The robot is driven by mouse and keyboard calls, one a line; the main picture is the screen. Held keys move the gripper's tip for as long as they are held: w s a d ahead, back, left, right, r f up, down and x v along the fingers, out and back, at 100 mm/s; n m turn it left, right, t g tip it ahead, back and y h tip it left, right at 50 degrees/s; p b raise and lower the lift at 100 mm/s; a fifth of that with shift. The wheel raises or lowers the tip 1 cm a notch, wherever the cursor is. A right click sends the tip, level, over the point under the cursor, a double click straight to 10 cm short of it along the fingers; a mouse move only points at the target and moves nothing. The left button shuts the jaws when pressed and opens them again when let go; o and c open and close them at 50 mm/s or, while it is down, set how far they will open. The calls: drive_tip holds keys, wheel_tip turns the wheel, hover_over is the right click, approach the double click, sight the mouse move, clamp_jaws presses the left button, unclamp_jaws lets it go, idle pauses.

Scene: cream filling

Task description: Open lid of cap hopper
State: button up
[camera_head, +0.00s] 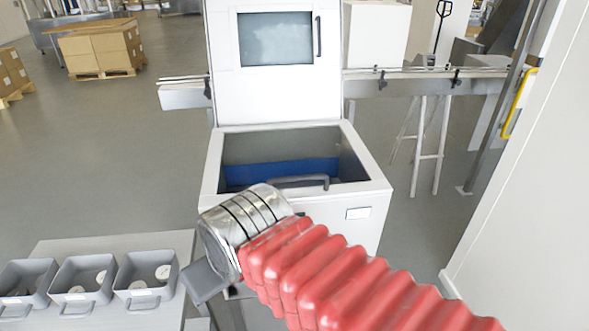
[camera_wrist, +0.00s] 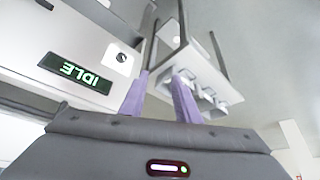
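The cap hopper (camera_head: 300,213) is a white box in the middle of the head view. Its lid (camera_head: 224,70) stands upright at the back, with a glass window and a dark handle (camera_head: 318,37) on its right side. The hopper's top is uncovered, and a blue surface (camera_head: 262,172) shows inside. My gripper is mostly hidden behind my wrist in the head view, in front of the hopper's lower left. In the wrist view, the two purple fingers of my gripper (camera_wrist: 160,76) are apart with nothing between them. It is clear of the lid handle.
A grey curved handle (camera_head: 300,181) shows at the hopper's front rim. Grey bins (camera_head: 146,258) stand on a pale table (camera_head: 105,243) at lower left. A conveyor (camera_head: 185,97) runs behind. A wall (camera_head: 530,190) stands right. The wrist view shows an IDLE display (camera_wrist: 75,71).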

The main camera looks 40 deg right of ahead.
wheel_tip(320, 180, up, 19)
drive_tip(key=m+g+h, duration=0.1)
drive_tip(key=m+g, duration=0.3)
drive_tip(key=m, duration=2.1)
hover_over(297, 178)
drive_tip(key=s+a, duration=0.1)
drive_tip(key=s, duration=0.1)
drive_tip(key=shift+s+a+f, duration=0.15)
drive_tip(key=shift+a+f, duration=0.05)
drive_tip(key=f, duration=0.4)
drive_tip(key=w+d+f, duration=0.1)
drive_tip(key=f, duration=0.4)
drive_tip(key=w+f, duration=0.1)
drive_tip(key=f, duration=0.3)
drive_tip(key=shift+w+d+f, duration=0.1)
drive_tip(key=shift+d+f, duration=0.1)
drive_tip(key=shift+f, duration=0.1)
drive_tip(key=shift+c, duration=0.4)
clamp_jaws()
